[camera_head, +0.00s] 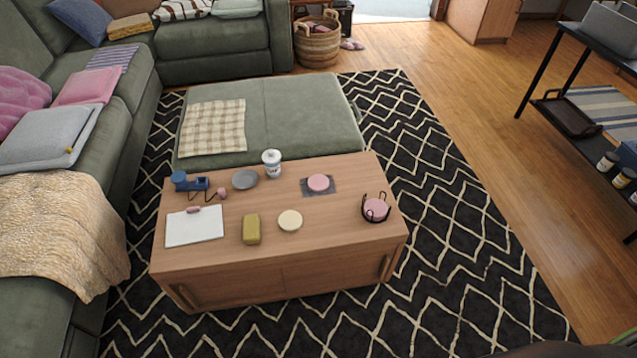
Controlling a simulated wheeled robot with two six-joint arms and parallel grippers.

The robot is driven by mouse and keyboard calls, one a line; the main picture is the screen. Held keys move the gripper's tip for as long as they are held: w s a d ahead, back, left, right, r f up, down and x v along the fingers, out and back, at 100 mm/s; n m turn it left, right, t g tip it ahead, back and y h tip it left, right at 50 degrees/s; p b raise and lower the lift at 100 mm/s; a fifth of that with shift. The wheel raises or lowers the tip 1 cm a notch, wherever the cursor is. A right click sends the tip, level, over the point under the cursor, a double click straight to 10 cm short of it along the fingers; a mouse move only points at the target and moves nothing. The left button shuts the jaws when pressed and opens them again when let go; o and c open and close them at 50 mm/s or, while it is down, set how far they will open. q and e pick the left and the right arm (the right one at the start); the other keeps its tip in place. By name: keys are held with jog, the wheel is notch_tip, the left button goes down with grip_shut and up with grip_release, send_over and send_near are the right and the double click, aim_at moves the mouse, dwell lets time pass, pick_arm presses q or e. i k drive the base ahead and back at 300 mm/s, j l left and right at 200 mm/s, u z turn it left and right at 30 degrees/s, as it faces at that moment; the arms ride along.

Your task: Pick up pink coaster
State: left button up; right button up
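A round pink coaster (318,183) lies on a dark grey square mat (333,188) at the back right of the wooden coffee table (340,240). Another round pink disc (376,206) sits inside a black wire holder (365,214) near the table's right end. A cream round disc (290,220) lies near the front middle. A grey round disc (245,179) lies farther back and to the left. Neither of my grippers is in view.
The table also holds a white cup (272,163), a yellow-green block (251,229), a white board (195,226) and a blue item (190,182). A green ottoman (300,110) adjoins its back edge. Patterned rug (460,270) lies clear to the right.

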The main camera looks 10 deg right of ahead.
aim_at(317, 183)
jog(key=i+l+z, duration=0.5)
jog(key=i+l, duration=0.4)
jog(key=l, duration=0.1)
